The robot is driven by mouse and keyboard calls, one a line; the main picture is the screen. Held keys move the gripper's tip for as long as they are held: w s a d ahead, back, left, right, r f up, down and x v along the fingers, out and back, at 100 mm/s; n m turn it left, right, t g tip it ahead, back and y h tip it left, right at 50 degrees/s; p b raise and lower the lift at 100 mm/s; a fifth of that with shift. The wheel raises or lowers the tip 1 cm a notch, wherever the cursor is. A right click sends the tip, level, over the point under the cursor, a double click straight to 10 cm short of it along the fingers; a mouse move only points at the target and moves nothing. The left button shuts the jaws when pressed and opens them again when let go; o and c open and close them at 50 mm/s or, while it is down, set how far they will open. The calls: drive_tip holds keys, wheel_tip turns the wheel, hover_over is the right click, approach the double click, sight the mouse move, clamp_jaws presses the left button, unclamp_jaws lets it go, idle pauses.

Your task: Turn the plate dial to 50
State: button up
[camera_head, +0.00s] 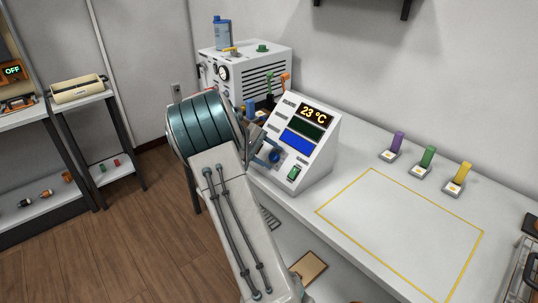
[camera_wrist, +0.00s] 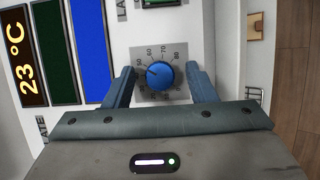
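The plate dial is a round blue knob (camera_wrist: 160,75) on a grey square scale plate (camera_wrist: 178,52) marked with numbers. Its pale pointer mark faces left and slightly up in the wrist view, toward the lower-left numbers near 50; the exact reading is too small to tell. In the head view the knob (camera_head: 275,156) sits low on the white instrument's sloped front, partly behind my gripper. My gripper (camera_wrist: 161,80) is open, one finger on each side of the knob, with visible gaps between fingers and knob. The instrument's display (camera_head: 314,113) reads 23 °C.
A green-lit switch (camera_head: 293,173) sits just below the dial. The white bench carries a yellow-outlined empty area (camera_head: 400,235) and purple, green and yellow pieces (camera_head: 428,156) on small stands. A white box with a gauge (camera_head: 245,70) stands behind.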

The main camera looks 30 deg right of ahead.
drive_tip(key=v, duration=1.4)
drive_tip(key=shift+p, duration=0.3)
drive_tip(key=shift+f, duration=0.1)
idle(1.1)
